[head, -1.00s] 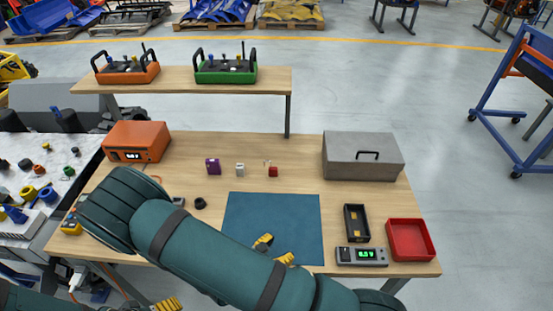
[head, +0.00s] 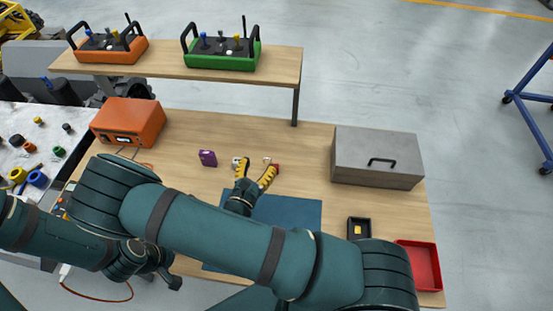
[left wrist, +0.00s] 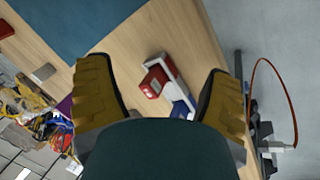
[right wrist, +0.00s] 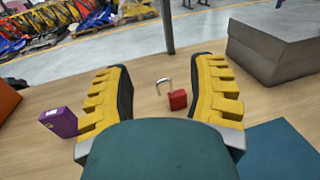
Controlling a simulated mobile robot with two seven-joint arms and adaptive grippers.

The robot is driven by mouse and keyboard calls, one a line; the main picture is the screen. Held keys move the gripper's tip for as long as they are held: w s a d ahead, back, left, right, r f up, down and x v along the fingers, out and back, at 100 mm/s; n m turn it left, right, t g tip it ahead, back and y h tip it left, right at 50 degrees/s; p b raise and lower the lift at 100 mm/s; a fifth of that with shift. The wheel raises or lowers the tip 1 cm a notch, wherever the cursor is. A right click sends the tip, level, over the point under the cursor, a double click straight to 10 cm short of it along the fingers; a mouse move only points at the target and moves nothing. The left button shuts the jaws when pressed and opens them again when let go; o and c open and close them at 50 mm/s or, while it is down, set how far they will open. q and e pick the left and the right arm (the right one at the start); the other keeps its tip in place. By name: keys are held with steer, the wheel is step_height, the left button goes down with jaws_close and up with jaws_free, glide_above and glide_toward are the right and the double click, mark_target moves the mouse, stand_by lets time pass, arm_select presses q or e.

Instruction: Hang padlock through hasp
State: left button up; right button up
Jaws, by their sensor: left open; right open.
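A small red padlock (right wrist: 177,99) stands on the wooden table, its thin metal shackle sticking up to its left. In the head view the padlock (head: 275,168) is partly covered by my right gripper's fingers. My right gripper (head: 256,166) is open and empty. In the right wrist view the padlock appears between the spread fingers (right wrist: 160,66), nearer the right one; I cannot tell how far beyond them it is. My left gripper (left wrist: 156,68) is open and empty over the table's edge area. I cannot make out a hasp in these views.
A purple block (head: 207,158) and a small pale item (head: 236,162) stand left of the padlock. A grey case (head: 378,160) is at right, an orange device (head: 128,121) at left. A raised shelf (head: 180,72) spans the back. In the left wrist view lies a red-and-white item (left wrist: 158,78).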

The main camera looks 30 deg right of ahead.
steer(key=f, duration=0.5)
steer(key=f+b, duration=0.1)
steer(key=f, duration=0.1)
steer(key=shift+w+d+f, duration=0.25)
steer(key=shift+f, duration=0.15)
steer(key=shift+x, duration=3.35)
jaws_close()
